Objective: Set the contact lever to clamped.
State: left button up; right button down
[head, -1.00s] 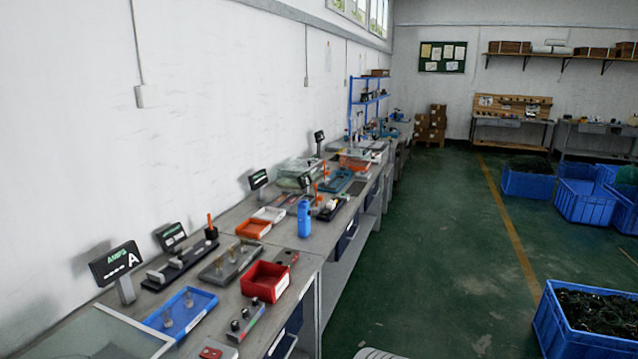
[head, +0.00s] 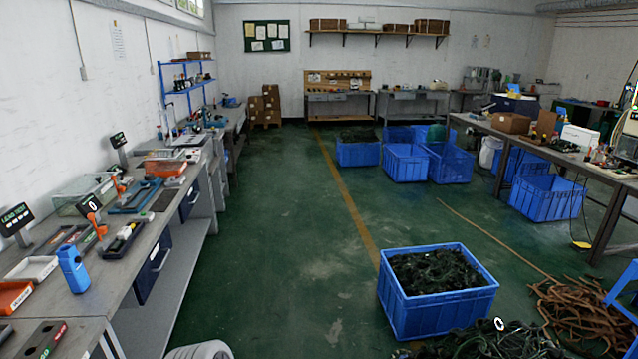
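Neither of my grippers is in the head view. I cannot tell for sure which part is the contact lever. An orange upright part with a small dark face (head: 91,205) stands on the left workbench (head: 88,308). Farther along the bench another orange upright piece (head: 117,184) stands by a blue tray-like fixture (head: 135,196). Both are small in this view, and any lever setting cannot be read.
A blue bottle-shaped object (head: 73,268), an orange tray (head: 12,297) and a white tray (head: 32,269) sit on the near bench. A blue crate of dark cables (head: 437,290) stands on the floor to the right. The green floor (head: 290,230) between them is mostly clear.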

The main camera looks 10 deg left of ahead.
aim_at(102, 230)
jog(key=u, duration=0.3)
jog(key=i, duration=2)
jog(key=u, duration=1.15)
jog(key=i, duration=1.35)
jog(key=u, duration=1.8)
jog(key=i, duration=0.6)
jog(key=u, duration=0.55)
